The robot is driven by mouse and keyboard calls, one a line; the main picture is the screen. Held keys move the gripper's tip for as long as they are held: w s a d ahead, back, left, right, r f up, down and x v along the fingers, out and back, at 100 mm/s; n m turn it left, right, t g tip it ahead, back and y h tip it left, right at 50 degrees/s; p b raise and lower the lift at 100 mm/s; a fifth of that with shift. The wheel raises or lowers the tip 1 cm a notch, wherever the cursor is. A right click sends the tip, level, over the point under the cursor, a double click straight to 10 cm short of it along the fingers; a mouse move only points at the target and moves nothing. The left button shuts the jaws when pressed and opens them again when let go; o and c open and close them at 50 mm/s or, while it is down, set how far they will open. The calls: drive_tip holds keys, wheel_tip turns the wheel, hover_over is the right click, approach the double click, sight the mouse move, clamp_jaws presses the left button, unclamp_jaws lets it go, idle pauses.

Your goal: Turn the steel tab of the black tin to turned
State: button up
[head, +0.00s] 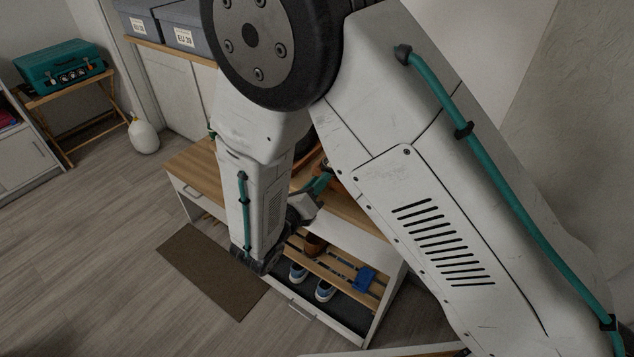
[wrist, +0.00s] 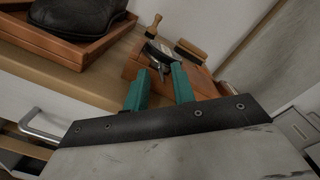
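My gripper (wrist: 160,73) has two teal fingers standing apart, with no clear contact on the tab. In the head view my gripper (head: 319,184) is partly hidden behind my arm over the bench top, and the tin cannot be made out.
A dark shoe (wrist: 75,16) sits in a wooden tray (wrist: 72,52) at the left. A brush (wrist: 184,52) and a wooden-handled tool (wrist: 154,22) are behind the tin. The wooden bench (head: 190,160) has a slatted shelf (head: 335,272) with shoes below. A wall stands at the right.

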drive_tip(key=shift+w+d, duration=0.1)
drive_tip(key=shift+w, duration=0.05)
clamp_jaws()
drive_tip(key=shift+m, duration=2.1)
unclamp_jaws()
